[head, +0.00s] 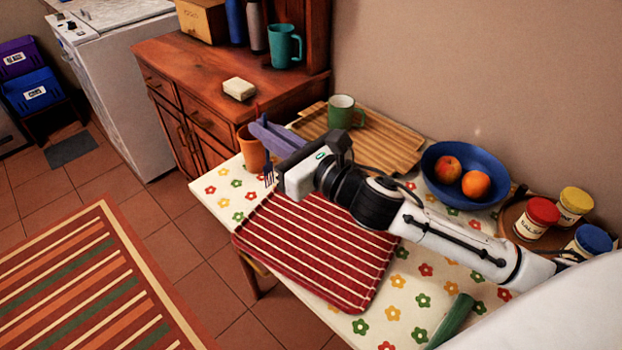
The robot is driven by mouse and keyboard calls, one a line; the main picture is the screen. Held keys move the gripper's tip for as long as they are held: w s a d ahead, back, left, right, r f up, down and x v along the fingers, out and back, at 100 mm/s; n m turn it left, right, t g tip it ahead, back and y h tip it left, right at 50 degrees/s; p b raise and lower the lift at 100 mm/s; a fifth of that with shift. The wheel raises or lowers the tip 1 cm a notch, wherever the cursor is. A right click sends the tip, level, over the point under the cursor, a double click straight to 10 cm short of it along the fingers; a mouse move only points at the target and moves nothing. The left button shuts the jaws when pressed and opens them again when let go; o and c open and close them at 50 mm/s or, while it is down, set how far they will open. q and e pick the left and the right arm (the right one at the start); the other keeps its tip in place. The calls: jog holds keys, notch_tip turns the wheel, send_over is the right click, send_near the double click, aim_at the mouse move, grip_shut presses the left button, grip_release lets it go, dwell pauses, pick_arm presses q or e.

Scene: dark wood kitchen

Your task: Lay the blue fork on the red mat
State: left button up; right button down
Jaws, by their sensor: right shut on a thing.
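The red mat (330,262) with white stripes lies flat on the flowered table. My right gripper (262,133) is above the table near the mat's far left corner, by the orange cup (250,150). It is shut on the blue fork (268,174), whose dark blue tines show below the fingers, pointing down. My left gripper is not in view.
A ribbed wooden board (385,145) with a green mug (341,112) lies at the back. A blue bowl (437,162) holds fruit. Lidded jars (537,218) stand at the right. A green cylindrical thing (452,320) lies at the front. The mat's visible surface is clear.

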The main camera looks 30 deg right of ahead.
aim_at(269, 169)
notch_tip(269, 169, down, 6)
jog(key=shift+r+b, duration=0.15)
jog(key=shift+b, duration=0.4)
notch_tip(269, 169, down, 3)
jog(key=shift+f+b, duration=0.15)
jog(key=shift+b, duration=0.25)
jog(key=shift+f, duration=0.25)
jog(key=shift+f, duration=0.15)
jog(key=shift+f, duration=0.15)
jog(key=c, duration=1.9)
grip_release()
jog(key=shift+c, duration=0.2)
